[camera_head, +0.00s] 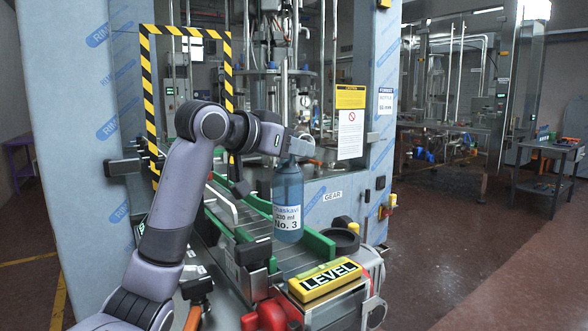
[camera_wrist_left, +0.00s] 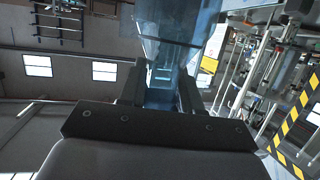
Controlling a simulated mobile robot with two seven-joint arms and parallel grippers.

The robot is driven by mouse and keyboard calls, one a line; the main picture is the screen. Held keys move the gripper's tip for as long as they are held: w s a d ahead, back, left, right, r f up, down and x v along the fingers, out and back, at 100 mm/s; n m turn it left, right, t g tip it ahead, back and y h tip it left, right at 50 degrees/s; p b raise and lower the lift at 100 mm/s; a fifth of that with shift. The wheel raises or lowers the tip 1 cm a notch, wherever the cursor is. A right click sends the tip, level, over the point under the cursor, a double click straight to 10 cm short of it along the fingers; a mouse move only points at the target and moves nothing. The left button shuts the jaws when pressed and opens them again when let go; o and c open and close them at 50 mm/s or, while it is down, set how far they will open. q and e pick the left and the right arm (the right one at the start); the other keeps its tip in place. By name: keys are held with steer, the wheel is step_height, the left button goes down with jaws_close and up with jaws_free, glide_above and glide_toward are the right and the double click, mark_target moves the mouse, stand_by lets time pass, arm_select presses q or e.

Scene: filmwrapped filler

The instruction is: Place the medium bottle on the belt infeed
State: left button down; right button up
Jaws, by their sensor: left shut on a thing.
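In the left wrist view the bottle (camera_wrist_left: 172,60) stands between the two dark fingers (camera_wrist_left: 160,92). My right gripper is not in view.
A yellow level (camera_head: 325,279) lies at the front right of the belt, near a dark round cup (camera_head: 341,240). A striped yellow-black frame (camera_head: 150,95) surrounds the machine opening behind my arm. A side table (camera_head: 545,170) stands far right, with open floor before it.

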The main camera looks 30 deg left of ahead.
arm_select(q)
steer(key=shift+f, duration=1.9)
steer(key=c, duration=0.8)
jaws_free()
steer(key=b, duration=0.2)
glide_toward(294, 166)
steer(key=shift+w+a, duration=0.15)
steer(key=shift+a, duration=0.8)
